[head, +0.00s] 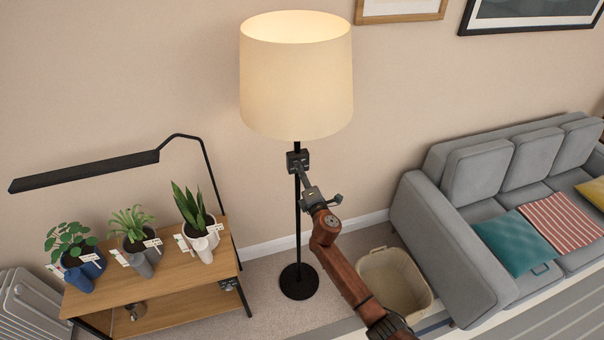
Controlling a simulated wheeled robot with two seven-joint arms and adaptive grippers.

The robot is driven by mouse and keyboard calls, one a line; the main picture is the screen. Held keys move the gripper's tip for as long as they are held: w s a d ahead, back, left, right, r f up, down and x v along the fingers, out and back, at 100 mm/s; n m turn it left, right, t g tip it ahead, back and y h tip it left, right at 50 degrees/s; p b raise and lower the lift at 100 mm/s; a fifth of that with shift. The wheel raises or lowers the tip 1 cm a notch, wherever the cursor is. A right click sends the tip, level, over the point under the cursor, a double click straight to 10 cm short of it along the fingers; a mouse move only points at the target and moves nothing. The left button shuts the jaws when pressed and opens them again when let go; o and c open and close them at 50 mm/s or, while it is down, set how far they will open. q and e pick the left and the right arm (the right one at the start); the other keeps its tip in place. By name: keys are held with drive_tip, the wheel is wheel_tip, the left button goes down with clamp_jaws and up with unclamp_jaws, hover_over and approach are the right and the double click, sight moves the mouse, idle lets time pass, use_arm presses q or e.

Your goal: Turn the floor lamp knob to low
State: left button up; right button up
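The floor lamp has a lit cream shade (296,85), a thin black pole (298,235) and a round black base (299,282). A small dark box (297,159) sits on the pole just below the shade. I cannot make out the knob or its setting. My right gripper (301,173) reaches up from the lower right, with its tip at the dark box. It overlaps the box, so I cannot tell whether it touches it or whether its fingers are open or shut. My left gripper is not in view.
A wooden plant stand (170,290) with several potted plants and a black overhead bar (85,172) stands left of the lamp. A woven basket (400,285) and a grey sofa (450,230) are at the right. Some carpet around the lamp base is clear.

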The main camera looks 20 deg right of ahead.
drive_tip(key=shift+o, duration=0.5)
drive_tip(key=shift+d, duration=0.1)
drive_tip(key=s, duration=1.2)
drive_tip(key=shift+d, duration=0.2)
drive_tip(key=s+d+f+m+g, duration=0.2)
drive_tip(key=s+d+f+m, duration=0.15)
drive_tip(key=f, duration=0.95)
drive_tip(key=s+d+f+m+g+h, duration=0.1)
drive_tip(key=s+d+f+m+g, duration=0.2)
drive_tip(key=f, duration=0.9)
drive_tip(key=s+d+f+m+g, duration=0.2)
drive_tip(key=s+f, duration=0.3)
drive_tip(key=f, duration=0.8)
drive_tip(key=s+d+f+m+g, duration=0.3)
drive_tip(key=s+f+m+g, duration=0.1)
drive_tip(key=s+f, duration=1.35)
drive_tip(key=s+f+m+g, duration=0.2)
drive_tip(key=s+f, duration=0.2)
drive_tip(key=s, duration=0.7)
drive_tip(key=s+f+m+g, duration=0.2)
drive_tip(key=s+f, duration=0.3)
drive_tip(key=s, duration=0.7)
drive_tip(key=s+f+m+g, duration=0.2)
drive_tip(key=s+f+m, duration=0.2)
drive_tip(key=s, duration=0.8)
drive_tip(key=shift+s+a+f, duration=0.2)
drive_tip(key=shift+a, duration=0.25)
